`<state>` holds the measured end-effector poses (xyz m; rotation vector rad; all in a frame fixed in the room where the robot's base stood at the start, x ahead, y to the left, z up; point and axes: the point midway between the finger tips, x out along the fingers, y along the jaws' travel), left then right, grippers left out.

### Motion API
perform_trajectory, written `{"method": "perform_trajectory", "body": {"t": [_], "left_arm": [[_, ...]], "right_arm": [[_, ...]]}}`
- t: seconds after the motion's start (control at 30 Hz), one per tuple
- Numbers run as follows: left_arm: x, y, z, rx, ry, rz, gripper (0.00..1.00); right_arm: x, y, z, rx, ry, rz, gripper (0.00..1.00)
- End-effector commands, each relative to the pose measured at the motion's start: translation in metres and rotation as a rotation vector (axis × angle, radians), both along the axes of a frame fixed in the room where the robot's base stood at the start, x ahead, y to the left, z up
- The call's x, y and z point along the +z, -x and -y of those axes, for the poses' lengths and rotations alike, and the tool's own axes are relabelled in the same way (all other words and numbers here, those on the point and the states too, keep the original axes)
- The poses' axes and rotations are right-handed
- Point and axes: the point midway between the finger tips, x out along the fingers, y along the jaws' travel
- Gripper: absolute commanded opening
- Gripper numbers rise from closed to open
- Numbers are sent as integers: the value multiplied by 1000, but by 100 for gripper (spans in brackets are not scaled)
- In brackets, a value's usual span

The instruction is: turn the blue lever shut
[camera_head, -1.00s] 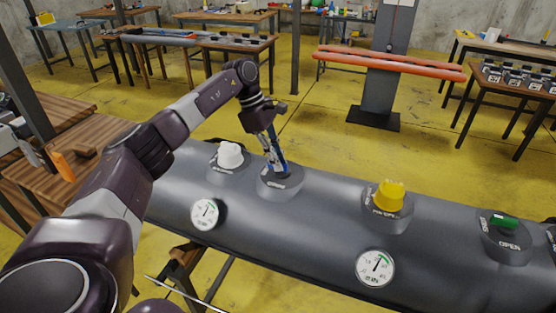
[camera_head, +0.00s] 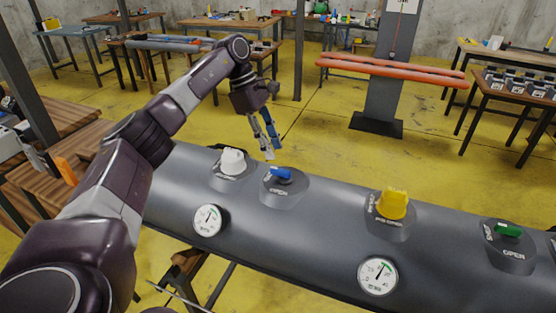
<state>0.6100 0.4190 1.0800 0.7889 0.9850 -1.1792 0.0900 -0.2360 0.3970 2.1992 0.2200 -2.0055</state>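The blue lever (camera_head: 281,173) sits on a dark round valve base on top of the grey inflatable tube (camera_head: 305,220). The lever lies roughly left to right in the picture. My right gripper is not in view.
A white knob (camera_head: 232,160) stands close left of the blue lever. A yellow knob (camera_head: 393,203) and a green lever (camera_head: 508,230) are farther right. Two gauges (camera_head: 209,220) (camera_head: 378,275) sit on the tube's front.

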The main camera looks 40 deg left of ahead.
Motion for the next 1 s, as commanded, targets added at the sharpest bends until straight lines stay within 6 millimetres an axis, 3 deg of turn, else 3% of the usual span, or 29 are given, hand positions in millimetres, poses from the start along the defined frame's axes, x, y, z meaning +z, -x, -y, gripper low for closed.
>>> {"method": "perform_trajectory", "body": {"t": [0.1, 0.3, 1.0], "left_arm": [[22, 1, -9, 1, 0, 3, 29], [41, 3, -16, -1, 0, 2, 29], [44, 4, -18, -1, 0, 0, 29]], "right_arm": [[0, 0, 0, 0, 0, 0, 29], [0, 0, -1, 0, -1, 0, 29], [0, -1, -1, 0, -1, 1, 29]]}}
